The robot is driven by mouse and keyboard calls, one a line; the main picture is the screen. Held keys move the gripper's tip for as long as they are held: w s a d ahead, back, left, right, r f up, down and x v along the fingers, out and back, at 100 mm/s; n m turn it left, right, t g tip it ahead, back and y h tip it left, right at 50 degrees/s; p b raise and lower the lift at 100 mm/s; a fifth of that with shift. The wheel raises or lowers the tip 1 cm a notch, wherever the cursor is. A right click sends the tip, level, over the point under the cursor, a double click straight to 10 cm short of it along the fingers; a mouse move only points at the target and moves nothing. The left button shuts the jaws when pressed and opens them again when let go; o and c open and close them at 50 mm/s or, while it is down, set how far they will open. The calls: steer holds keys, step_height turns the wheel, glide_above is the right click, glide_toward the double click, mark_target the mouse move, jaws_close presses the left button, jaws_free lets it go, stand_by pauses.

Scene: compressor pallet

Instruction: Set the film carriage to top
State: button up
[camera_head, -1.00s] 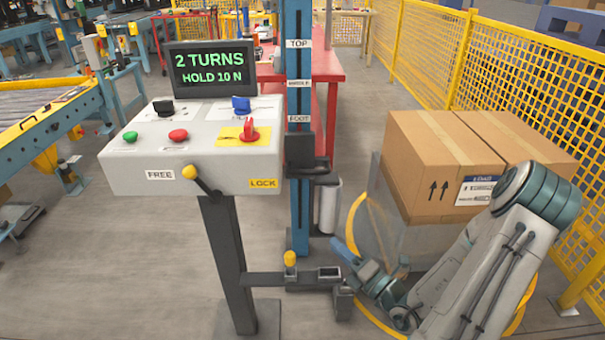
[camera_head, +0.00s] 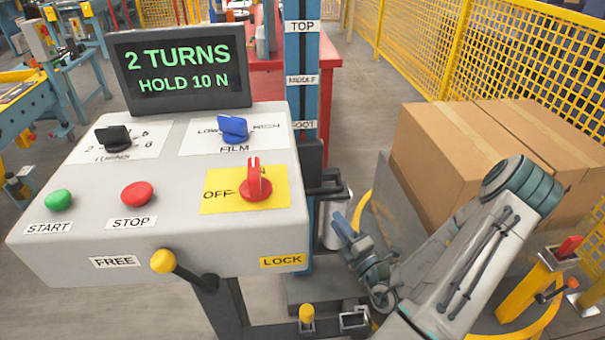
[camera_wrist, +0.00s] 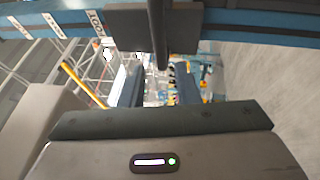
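A blue mast (camera_head: 301,62) stands behind the control console, with labels TOP (camera_head: 302,27), MIDDLE (camera_head: 301,80) and FOOT (camera_head: 304,125) from top down. The dark film carriage (camera_head: 311,160) sits on the mast just below FOOT, with a dark bracket sticking out to the right. My gripper (camera_head: 343,224) is below and to the right of the carriage, apart from it. In the wrist view the mast (camera_wrist: 250,27) runs across the top and the carriage (camera_wrist: 125,28) with a dark bar lies ahead. My gripper's fingers (camera_wrist: 157,86) are spread with nothing between them.
The console (camera_head: 140,245) fills the left front; its screen (camera_head: 183,68) reads "2 TURNS HOLD 10 N". A yellow-knobbed lever (camera_head: 163,261) sits between FREE and LOCK. Cardboard boxes (camera_head: 440,150) stand on the right by a yellow fence (camera_head: 430,45). A yellow-topped post (camera_head: 306,313) is low in front.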

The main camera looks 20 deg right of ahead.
steer(key=b, duration=0.2)
glide_toward(312, 187)
steer(key=w+a+r, duration=0.1)
steer(key=w, duration=0.1)
steer(key=w+a+r, duration=0.1)
steer(key=w+r, duration=0.3)
steer(key=shift+w+a, duration=0.2)
steer(key=shift+a, duration=0.2)
steer(key=shift+c, duration=0.3)
jaws_close()
